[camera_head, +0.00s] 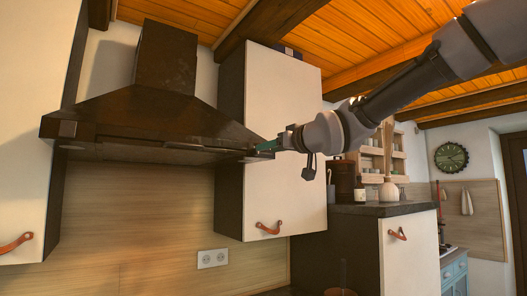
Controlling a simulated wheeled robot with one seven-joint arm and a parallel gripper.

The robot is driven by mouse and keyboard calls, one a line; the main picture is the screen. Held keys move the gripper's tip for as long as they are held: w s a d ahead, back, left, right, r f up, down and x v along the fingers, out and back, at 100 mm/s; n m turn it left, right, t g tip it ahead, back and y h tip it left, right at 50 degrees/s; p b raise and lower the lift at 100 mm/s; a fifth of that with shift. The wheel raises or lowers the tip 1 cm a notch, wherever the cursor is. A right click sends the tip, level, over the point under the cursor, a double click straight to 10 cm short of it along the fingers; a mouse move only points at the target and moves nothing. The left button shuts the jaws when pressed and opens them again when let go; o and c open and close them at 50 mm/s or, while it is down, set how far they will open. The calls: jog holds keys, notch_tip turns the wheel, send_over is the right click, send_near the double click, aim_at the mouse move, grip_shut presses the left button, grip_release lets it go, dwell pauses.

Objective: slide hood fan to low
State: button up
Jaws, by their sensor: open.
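The dark range hood (160,125) hangs on the wall between white cabinets, with a sloped canopy and a chimney rising to the ceiling. Its front lower edge runs across the left half of the view. My gripper (262,149) reaches in from the right and its green-tipped fingers are at the right front corner of the hood. The fingers are open. I cannot tell whether they touch the hood. The fan slider is too small and dark to make out, and the fingers cover part of that corner.
A white upper cabinet (285,150) with a leather pull stands right behind my gripper. Another white cabinet (25,130) flanks the hood on the left. A counter (380,209) with a vase and jars is at the right. The space below the hood is clear.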

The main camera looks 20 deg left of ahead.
aim_at(256, 152)
jog(key=shift+x, duration=2.3)
jog(key=shift+c, duration=0.3)
grip_shut()
